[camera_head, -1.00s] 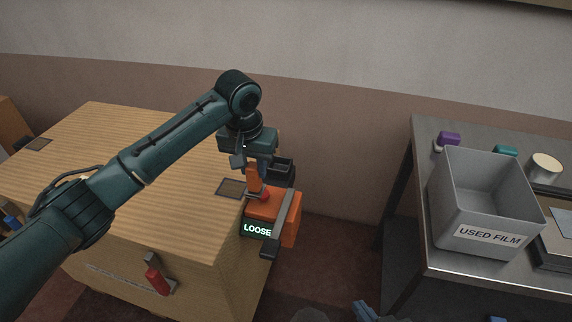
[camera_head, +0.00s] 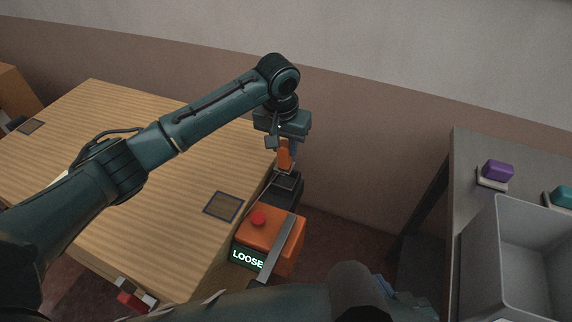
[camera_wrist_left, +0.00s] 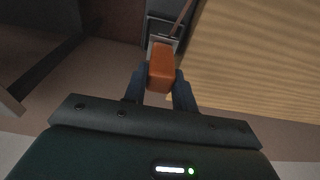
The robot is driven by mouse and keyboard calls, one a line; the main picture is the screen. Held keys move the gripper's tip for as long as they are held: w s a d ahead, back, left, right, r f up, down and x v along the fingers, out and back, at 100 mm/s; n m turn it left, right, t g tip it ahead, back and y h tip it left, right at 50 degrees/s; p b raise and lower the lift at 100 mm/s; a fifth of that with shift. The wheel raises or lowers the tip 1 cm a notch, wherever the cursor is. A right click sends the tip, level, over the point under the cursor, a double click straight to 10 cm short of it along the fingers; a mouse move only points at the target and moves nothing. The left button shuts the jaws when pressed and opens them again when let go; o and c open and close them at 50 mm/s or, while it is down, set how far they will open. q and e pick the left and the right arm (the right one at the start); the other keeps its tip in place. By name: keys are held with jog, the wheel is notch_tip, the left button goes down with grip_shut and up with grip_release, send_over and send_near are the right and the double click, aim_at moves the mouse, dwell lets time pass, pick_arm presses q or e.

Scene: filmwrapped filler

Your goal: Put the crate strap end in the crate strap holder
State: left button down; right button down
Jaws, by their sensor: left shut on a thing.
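The crate strap end, an orange block (camera_head: 284,154), is held between the blue fingers of my left gripper (camera_head: 285,148) near the far right corner of the wooden crate (camera_head: 130,165). The left wrist view also shows the orange strap end (camera_wrist_left: 161,70) between the fingers. The likely strap holder, a small black open-topped box (camera_head: 287,183), is just below and in front of the strap end in the head view. I cannot tell whether they touch. Part of my right arm shows at the bottom; its gripper (camera_head: 384,286) is mostly hidden.
An orange unit (camera_head: 284,228) with a red button (camera_head: 258,219), a grey bar and a lit "LOOSE" display (camera_head: 247,260) stands at the crate's right side. A grey table (camera_head: 470,155) with a grey bin (camera_head: 530,250) is at the right. A floor gap lies between.

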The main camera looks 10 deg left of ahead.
aim_at(284, 162)
pick_arm(q)
jog(key=shift+f, duration=2.85)
jog(key=c, duration=1.1)
grip_release()
jog(key=shift+f, duration=0.15)
jog(key=r, duration=0.4)
jog(key=s+r, duration=0.1)
jog(key=r, duration=0.7)
jog(key=shift+s+a+r+p, duration=0.1)
jog(key=shift+s+a+p, duration=0.05)
jog(key=shift+s+p, duration=0.25)
